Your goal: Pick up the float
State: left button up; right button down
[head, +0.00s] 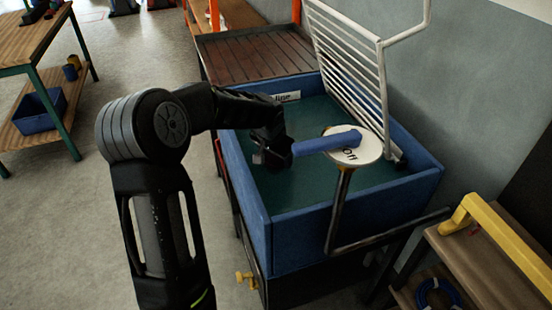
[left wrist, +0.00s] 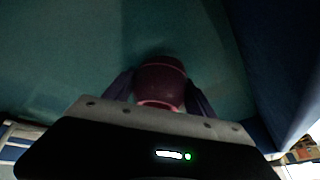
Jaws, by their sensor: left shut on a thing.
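The float (left wrist: 160,82) is a dark maroon, rounded piece with a paler pink band, seen in the left wrist view between my fingers. My left gripper (head: 273,158) reaches down inside the blue-walled tank (head: 345,222) with a teal inside. In the left wrist view, my left gripper (left wrist: 160,95) has a finger on each side of the float and is shut on it. In the head view I cannot make out the float; the dark gripper covers that spot. My right gripper is not in view.
A blue bar (head: 325,144) on a white disc (head: 366,153) marked "Off" stands close right of my gripper, on a dark post (head: 340,210). A white rack (head: 352,75) leans at the tank's back right. A slatted brown top (head: 258,50) lies behind.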

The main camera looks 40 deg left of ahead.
pick_arm(q)
jog(key=shift+r, duration=0.1)
notch_tip(320, 180, up, 10)
jog(key=shift+f+p, duration=0.1)
jog(key=shift+p, duration=0.2)
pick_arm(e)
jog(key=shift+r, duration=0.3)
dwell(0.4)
